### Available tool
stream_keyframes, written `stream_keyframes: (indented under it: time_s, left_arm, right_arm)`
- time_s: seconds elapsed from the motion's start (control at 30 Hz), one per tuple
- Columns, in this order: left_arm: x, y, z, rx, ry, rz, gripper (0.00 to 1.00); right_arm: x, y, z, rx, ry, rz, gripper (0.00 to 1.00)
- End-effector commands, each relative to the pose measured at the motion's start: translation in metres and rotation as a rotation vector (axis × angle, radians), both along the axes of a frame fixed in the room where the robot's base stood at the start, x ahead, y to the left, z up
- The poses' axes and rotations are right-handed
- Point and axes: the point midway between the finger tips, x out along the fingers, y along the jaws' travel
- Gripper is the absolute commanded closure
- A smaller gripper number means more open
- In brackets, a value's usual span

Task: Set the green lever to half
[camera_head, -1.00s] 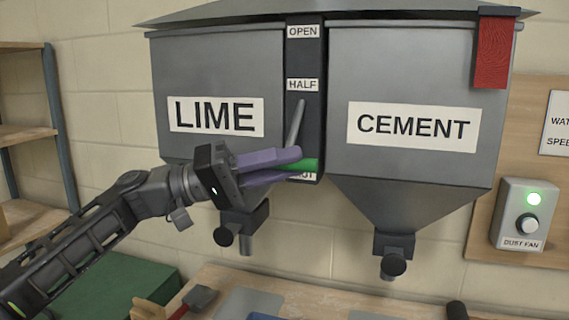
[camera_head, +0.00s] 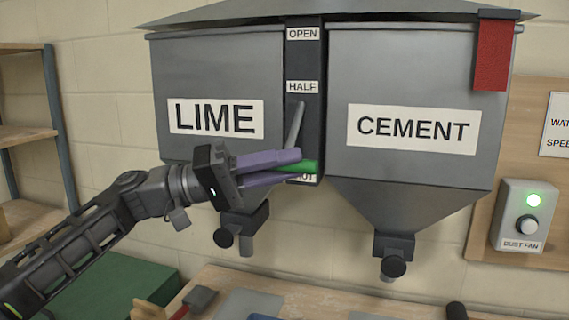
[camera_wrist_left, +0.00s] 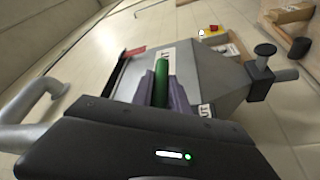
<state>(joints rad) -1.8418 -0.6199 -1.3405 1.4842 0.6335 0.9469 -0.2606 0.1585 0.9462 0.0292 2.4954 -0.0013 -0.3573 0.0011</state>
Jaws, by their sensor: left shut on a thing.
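The green lever (camera_head: 306,167) has a green grip on a grey arm and sits low on the dark strip (camera_head: 303,110) between the two hoppers, just above the SHUT label. The strip carries the labels OPEN at the top and HALF (camera_head: 302,87) in the middle. My left gripper (camera_head: 285,168) has purple fingers, comes in from the left and is shut on the green grip. In the left wrist view the green grip (camera_wrist_left: 161,82) lies between the two fingers. My right gripper is not in view.
The LIME hopper (camera_head: 215,75) is behind my left gripper, and the CEMENT hopper (camera_head: 400,70) is to the right. A dust fan box (camera_head: 522,215) with a lit green lamp is at the right. A bench (camera_head: 340,295) with tools lies below.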

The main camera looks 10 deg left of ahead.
Motion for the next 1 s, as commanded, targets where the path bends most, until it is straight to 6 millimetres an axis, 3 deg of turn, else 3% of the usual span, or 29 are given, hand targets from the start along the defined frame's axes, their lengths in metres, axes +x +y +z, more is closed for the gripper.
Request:
stream_keyframes:
  time_s: [0.6, 1.0]
  left_arm:
    - [-0.023, 0.001, 0.054, 0.028, 0.395, 0.003, 1.0]
    - [-0.029, 0.001, 0.08, 0.024, 0.385, -0.001, 1.0]
  right_arm:
    - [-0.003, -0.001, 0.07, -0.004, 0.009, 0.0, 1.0]
    - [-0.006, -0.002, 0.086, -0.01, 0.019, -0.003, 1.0]
